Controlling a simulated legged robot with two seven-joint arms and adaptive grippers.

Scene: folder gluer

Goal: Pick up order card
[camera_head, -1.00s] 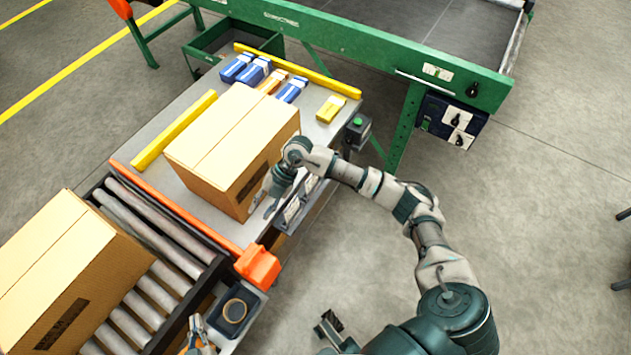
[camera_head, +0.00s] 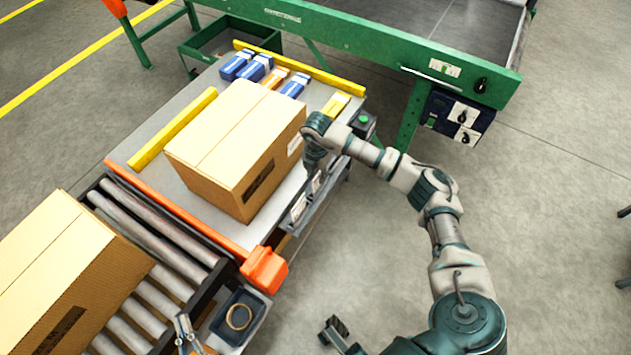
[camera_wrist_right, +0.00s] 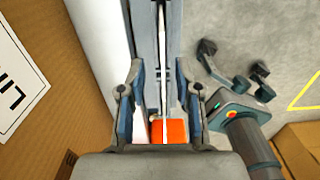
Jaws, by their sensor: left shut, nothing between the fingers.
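White cards (camera_head: 298,207) stand in a grey holder along the table's near right edge, and another white card (camera_head: 316,182) shows further along it. Which one is the order card I cannot tell. My right gripper (camera_head: 313,166) is over the holder beside the carton, pointing down. In the right wrist view my right gripper (camera_wrist_right: 163,105) has its fingers apart. A thin white edge (camera_wrist_right: 163,60) runs between them, above an orange piece (camera_wrist_right: 170,131); neither is visibly clamped. My left gripper (camera_head: 186,332) is shut and empty at the bottom, left of a small dark tray.
A large carton (camera_head: 235,150) sits on the table close to my right gripper. Another carton (camera_head: 60,275) is on the rollers. The dark tray (camera_head: 218,325) holds a tan ring (camera_head: 239,316). A green-button box (camera_head: 362,122) is at the table's far right corner.

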